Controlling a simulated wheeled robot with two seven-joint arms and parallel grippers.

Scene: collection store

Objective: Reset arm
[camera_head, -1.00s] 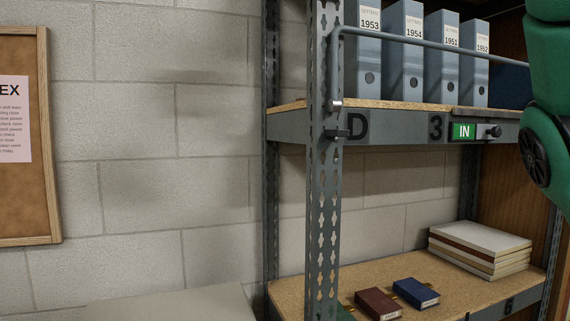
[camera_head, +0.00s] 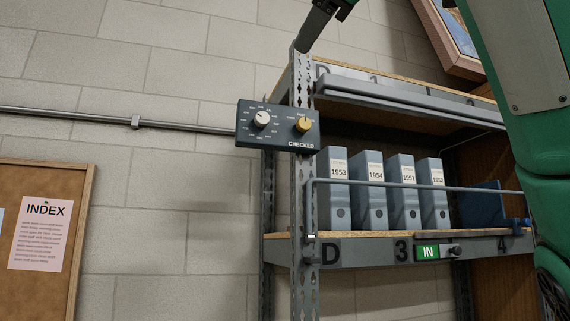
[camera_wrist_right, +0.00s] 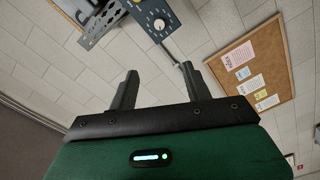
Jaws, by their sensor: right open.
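The right gripper (camera_head: 332,14) shows at the top of the head view, partly cut off by the frame edge, above the shelf's front post. In the right wrist view the right gripper (camera_wrist_right: 160,84) has its two dark fingers wide apart with nothing between them. My green right arm fills the right side of the head view. My left gripper is in no view.
A dark dial box (camera_head: 278,127) marked CHECKED is at the shelf post; it also shows in the wrist view (camera_wrist_right: 157,22). The shelf (camera_head: 380,248) holds several grey binders (camera_head: 370,190) behind a rail. A corkboard (camera_head: 35,270) hangs left.

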